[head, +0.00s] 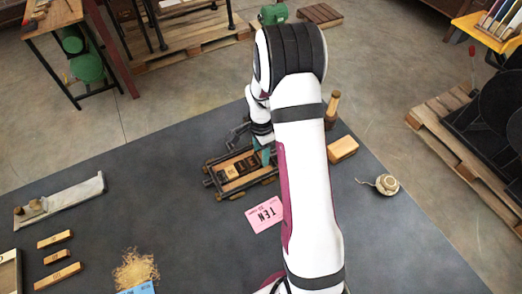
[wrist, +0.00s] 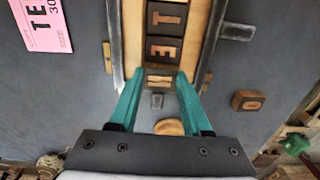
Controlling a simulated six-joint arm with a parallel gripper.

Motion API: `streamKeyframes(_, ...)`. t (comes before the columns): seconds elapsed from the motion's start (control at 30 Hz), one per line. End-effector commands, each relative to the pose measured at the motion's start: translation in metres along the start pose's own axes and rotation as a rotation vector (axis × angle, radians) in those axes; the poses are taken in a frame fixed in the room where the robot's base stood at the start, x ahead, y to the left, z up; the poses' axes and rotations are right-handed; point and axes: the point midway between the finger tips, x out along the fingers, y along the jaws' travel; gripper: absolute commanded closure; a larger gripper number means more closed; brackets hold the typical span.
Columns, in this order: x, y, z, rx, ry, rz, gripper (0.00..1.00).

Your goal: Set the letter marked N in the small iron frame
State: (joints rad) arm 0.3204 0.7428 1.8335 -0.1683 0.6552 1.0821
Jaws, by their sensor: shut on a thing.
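The small iron frame (head: 213,183) lies on the dark table and also shows in the wrist view (wrist: 116,40). Dark letter blocks marked T (wrist: 166,17) and E (wrist: 162,48) lie in a row between its wooden strips. My gripper (wrist: 159,82) has its teal fingers shut on the N letter block (wrist: 159,75), at the near end of that row. The block is in line with the E and close to it. I cannot tell whether it rests on the frame's floor. In the head view my arm partly hides the gripper (head: 266,156) and the held block cannot be made out.
A pink card reading TEN (head: 264,213) lies beside the frame. A small wooden block (wrist: 250,101) lies right of the gripper in the wrist view. A string ball (head: 387,184) lies right.

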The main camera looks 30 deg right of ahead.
Motion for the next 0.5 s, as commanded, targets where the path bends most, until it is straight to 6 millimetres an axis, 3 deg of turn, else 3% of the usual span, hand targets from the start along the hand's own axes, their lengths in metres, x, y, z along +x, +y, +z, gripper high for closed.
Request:
streamKeyframes(0.03, -0.0002, -0.0001, 0.0, 0.0, 0.0, 0.0, 0.48)
streamKeyframes(0.2, -0.0003, 0.0, 0.0, 0.0, 0.0, 0.0, 0.22)
streamKeyframes(0.5, -0.005, -0.0002, -0.0001, 0.001, 0.0, -0.001, 0.22)
